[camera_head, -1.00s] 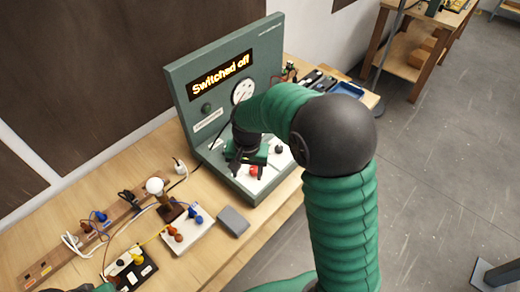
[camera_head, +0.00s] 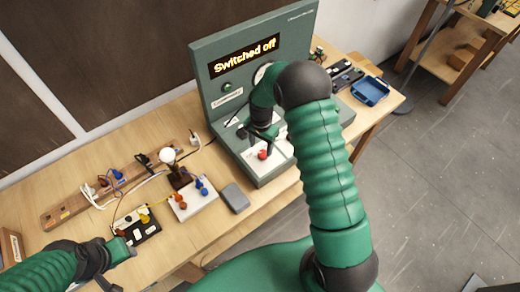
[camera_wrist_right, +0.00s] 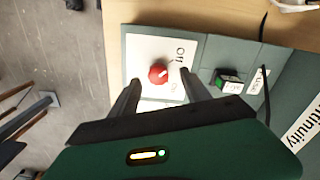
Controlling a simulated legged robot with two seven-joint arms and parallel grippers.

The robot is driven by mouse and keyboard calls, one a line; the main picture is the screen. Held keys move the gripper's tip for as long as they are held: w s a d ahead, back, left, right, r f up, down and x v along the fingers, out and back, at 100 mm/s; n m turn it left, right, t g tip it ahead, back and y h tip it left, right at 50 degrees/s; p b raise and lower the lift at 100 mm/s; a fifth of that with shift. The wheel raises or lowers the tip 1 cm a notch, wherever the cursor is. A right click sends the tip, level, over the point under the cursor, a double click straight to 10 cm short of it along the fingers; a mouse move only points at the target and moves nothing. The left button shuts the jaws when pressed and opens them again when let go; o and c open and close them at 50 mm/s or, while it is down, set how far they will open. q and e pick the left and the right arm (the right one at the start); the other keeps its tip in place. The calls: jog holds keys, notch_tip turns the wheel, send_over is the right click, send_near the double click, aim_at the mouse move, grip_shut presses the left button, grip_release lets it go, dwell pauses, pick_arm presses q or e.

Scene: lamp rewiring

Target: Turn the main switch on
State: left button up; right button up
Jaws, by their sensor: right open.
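The green control box (camera_head: 200,70) has a lit display (camera_head: 245,57) reading "Switched off". A red rotary knob (camera_head: 263,154) sits on the white plate of its base. My right gripper (camera_head: 264,134) is open above the base. In the wrist view its fingers (camera_wrist_right: 160,80) stand apart on either side of the knob, without visible contact. A small black and green switch (camera_wrist_right: 228,79) lies to the knob's right. My left gripper (camera_head: 122,254) is low at the left, its jaws unclear.
A bulb on a stand (camera_head: 168,157), a white terminal block (camera_head: 196,198), a black terminal block (camera_head: 138,226) and a grey box (camera_head: 235,198) are on the wooden table (camera_head: 95,152). A blue tray (camera_head: 370,90) is to the right of the control box.

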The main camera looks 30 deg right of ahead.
aim_at(264, 153)
jog(key=f, duration=0.1)
jog(key=d+f, duration=0.1)
jog(key=f, duration=0.1)
jog(key=d+f, duration=0.1)
jog(key=f, duration=0.1)
jog(key=shift+d+p, duration=0.2)
jog(key=shift+p, duration=0.15)
jog(key=shift+a+r, duration=0.1)
jog(key=shift+a, duration=0.45)
jog(key=shift+a+r, duration=0.15)
jog(key=shift+a, duration=0.45)
jog(key=c, duration=0.3)
jog(key=shift+a, duration=0.1)
jog(key=shift+c, duration=2.6)
jog(key=shift+s+d, duration=0.1)
jog(key=shift+d, duration=0.6)
grip_shut()
pick_arm(q)
jog(key=shift+s+d+r, duration=0.15)
jog(key=shift+d+r, duration=0.3)
jog(key=shift+r, duration=0.25)
pick_arm(e)
jog(key=shift+a, duration=0.2)
